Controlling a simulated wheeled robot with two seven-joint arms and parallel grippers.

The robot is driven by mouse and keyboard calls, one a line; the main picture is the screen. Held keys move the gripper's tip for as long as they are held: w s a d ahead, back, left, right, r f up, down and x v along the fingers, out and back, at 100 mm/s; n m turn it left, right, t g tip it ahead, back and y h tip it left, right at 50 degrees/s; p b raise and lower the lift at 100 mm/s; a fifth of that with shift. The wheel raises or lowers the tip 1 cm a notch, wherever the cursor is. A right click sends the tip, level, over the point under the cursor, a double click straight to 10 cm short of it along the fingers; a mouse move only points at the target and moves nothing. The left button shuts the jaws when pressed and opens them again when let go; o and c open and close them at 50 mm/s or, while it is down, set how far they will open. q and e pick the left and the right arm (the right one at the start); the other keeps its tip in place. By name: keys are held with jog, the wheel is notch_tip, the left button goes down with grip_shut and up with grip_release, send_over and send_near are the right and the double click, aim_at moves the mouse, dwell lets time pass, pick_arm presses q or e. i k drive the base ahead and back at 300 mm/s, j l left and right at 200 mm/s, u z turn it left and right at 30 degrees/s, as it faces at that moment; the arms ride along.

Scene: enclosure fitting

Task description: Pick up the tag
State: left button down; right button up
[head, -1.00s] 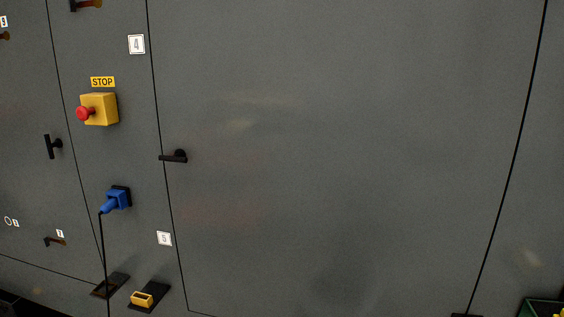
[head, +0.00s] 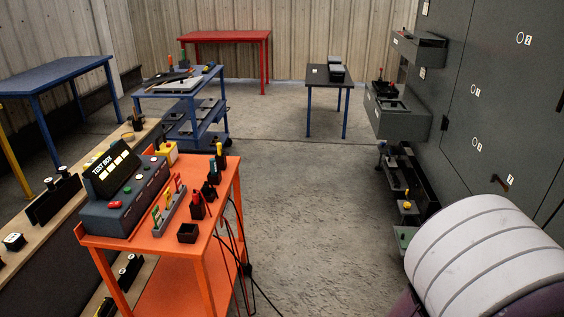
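I cannot make out the tag for certain. A small grey rack (head: 170,211) on the orange cart holds upright green, yellow and red pieces, too small to identify as tags. Neither of my grippers is in view.
The orange cart (head: 164,244) carries a test box (head: 122,192), with cables hanging off its right side. A blue cart (head: 184,93), red table (head: 225,37) and dark table (head: 330,77) stand farther back. Grey cabinets (head: 500,100) line the right. The floor (head: 310,210) between is open.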

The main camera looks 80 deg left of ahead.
aim_at(177, 179)
jog(key=u, duration=0.95)
jog(key=j+u, duration=0.1)
jog(key=u, duration=0.85)
jog(key=i+u, duration=0.1)
jog(key=u, duration=1.35)
jog(key=i+l+u, duration=0.7)
jog(key=l, duration=0.25)
jog(key=i, duration=0.05)
